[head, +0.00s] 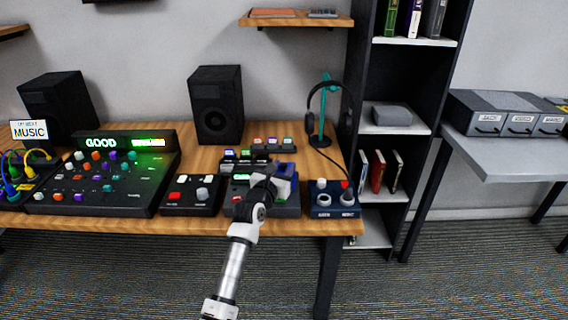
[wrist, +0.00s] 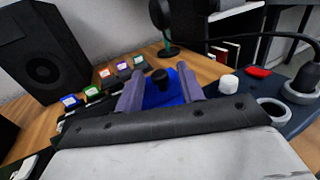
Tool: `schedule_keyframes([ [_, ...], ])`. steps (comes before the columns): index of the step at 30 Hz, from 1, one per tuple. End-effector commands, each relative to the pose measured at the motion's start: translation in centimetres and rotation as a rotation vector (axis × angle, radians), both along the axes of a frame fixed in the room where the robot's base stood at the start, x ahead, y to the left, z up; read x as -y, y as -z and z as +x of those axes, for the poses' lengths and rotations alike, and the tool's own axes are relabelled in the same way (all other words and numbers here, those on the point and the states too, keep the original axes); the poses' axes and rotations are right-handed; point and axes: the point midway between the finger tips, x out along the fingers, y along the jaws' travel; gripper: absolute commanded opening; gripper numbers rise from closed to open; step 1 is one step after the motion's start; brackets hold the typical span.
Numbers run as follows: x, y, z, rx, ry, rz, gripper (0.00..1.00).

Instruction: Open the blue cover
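In the head view a bit of the blue cover (head: 287,167) shows behind my gripper (head: 277,182), on a dark device on the table. My gripper (wrist: 161,70) is open. I cannot tell whether either finger touches the cover. The near part of the cover is hidden by my gripper body.
A dark box (head: 192,196) stands left of the device, and a navy panel (head: 335,199) with sockets stands right. Several small coloured-top blocks (head: 272,144) sit behind. A speaker (head: 216,105) and a headphone stand (head: 324,112) are at the back. The mixing board (head: 105,176) is farther left.

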Motion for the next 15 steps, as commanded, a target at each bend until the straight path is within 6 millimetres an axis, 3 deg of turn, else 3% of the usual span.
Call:
schedule_keyframes([
  [6, 0.51, -0.05, 1.26, 0.001, 0.0, 0.0, 0.38],
  [14, 0.54, -0.04, 1.32, 0.001, 0.0, 0.0, 0.38],
  [15, 0.54, -0.04, 1.32, 0.001, 0.0, -0.001, 0.34],
])
